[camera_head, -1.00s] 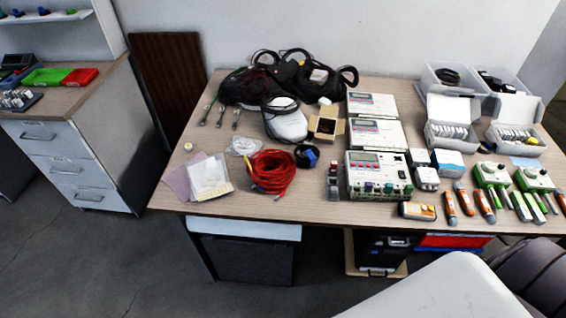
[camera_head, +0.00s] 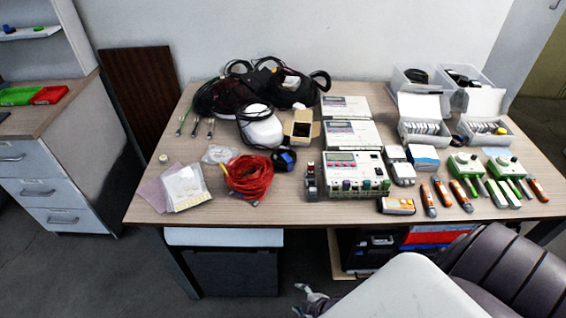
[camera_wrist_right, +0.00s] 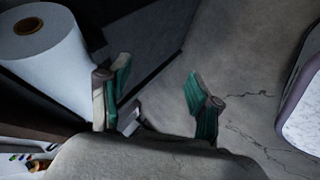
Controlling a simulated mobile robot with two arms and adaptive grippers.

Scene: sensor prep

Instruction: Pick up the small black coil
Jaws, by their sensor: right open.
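A small black coil (camera_head: 284,160) with a blue part lies on the table, just right of the red cable coil (camera_head: 249,177). My right gripper (camera_head: 312,299) shows at the bottom of the head view, below and in front of the table's front edge, well apart from the coil. In the right wrist view my right gripper (camera_wrist_right: 158,98) has its two green-padded fingers spread, with only floor between them. The black coil is not in that wrist view. My left gripper is in neither view.
A small open box (camera_head: 301,131), white instruments (camera_head: 353,174) and a white rounded object (camera_head: 260,128) stand around the coil. Clear bins (camera_head: 425,97) stand at the back right. The table (camera_head: 290,205) has bare wood along its front edge. A white roll (camera_wrist_right: 45,55) shows in the wrist view.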

